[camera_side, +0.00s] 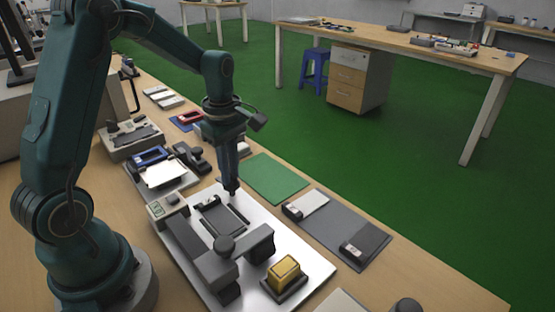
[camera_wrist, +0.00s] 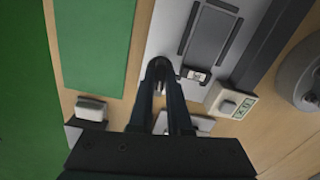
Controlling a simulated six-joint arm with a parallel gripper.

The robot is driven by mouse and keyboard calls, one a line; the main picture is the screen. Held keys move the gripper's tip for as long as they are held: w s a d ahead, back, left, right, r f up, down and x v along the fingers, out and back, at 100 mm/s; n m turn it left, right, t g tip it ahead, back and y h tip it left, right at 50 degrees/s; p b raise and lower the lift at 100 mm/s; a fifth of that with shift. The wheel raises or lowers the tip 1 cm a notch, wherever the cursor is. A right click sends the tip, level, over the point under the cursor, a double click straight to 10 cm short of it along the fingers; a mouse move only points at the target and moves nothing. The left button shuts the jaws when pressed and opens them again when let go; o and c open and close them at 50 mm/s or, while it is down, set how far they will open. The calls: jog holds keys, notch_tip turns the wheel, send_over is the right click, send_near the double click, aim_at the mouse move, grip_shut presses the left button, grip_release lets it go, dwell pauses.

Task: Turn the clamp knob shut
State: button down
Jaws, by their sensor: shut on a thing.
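My gripper (camera_side: 231,188) points straight down at the far end of the white fixture plate (camera_side: 318,262). In the wrist view my gripper (camera_wrist: 160,82) has its fingers close together, shut on a small dark rounded piece that looks like the clamp knob (camera_wrist: 158,66). The fingers hide most of the knob, and its turn angle cannot be told. A dark flat device (camera_wrist: 208,36) lies in the fixture beside the fingers, between two dark rails.
A yellow block in a dark holder (camera_side: 284,272) sits at the plate's near end. A green mat (camera_side: 272,178) and a grey mat with small devices (camera_side: 358,225) lie to the right.

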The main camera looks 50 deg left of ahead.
jog(key=n, duration=1.2)
jog(key=shift+s+n, duration=0.1)
jog(key=shift+n, duration=1.9)
jog(key=c, duration=1)
grip_release()
jog(key=shift+r, duration=2.25)
